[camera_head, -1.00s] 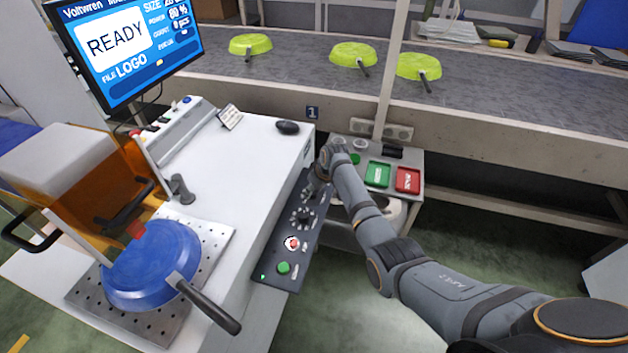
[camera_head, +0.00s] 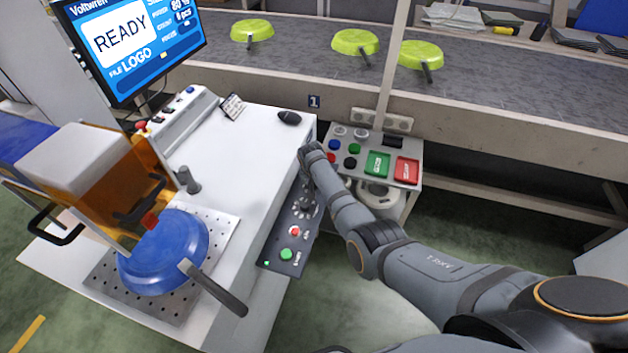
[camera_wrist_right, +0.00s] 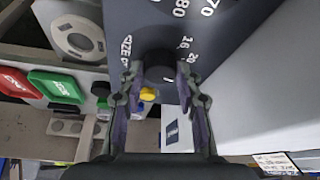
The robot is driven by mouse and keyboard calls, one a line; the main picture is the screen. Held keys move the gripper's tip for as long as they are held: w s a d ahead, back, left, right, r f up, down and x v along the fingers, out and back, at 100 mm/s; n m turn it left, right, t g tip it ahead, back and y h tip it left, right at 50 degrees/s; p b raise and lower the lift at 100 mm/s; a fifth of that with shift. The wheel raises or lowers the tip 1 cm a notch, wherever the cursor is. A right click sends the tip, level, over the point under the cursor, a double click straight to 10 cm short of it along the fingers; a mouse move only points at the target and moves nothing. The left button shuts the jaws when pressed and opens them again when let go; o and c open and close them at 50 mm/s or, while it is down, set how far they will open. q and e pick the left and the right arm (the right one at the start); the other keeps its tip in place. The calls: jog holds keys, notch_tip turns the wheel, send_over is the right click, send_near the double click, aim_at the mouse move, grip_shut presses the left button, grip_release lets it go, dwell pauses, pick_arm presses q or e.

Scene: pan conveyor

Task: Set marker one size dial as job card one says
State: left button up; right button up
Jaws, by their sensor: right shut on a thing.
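The marker's dark control panel (camera_head: 291,240) hangs along the right side of the white machine body. In the right wrist view the size dial (camera_wrist_right: 160,66) is a black round knob beside the printed "SIZE" label, with numbers such as 16 and 20 around it. My right gripper (camera_wrist_right: 158,84) has its fingers on both sides of this knob and is shut on it. The knob's pointer cannot be made out. In the head view my right gripper (camera_head: 308,182) hides the dial at the panel's far end. The screen (camera_head: 130,45) reads READY and FILE LOGO; its size value is cut off.
A small printed card (camera_head: 233,106) stands on the machine, its text too small to read. A blue pan (camera_head: 165,252) lies on the perforated plate (camera_head: 205,285). A button stand with a green tray (camera_head: 377,164) and red tray (camera_head: 406,169) is beyond. Green pans (camera_head: 355,42) sit on the conveyor.

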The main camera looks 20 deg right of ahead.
jog(key=shift+m, duration=0.3)
dwell(0.4)
jog(key=o, duration=1.1)
jog(key=shift+o, duration=0.2)
jog(key=v, duration=1.2)
jog(key=shift+a, duration=0.2)
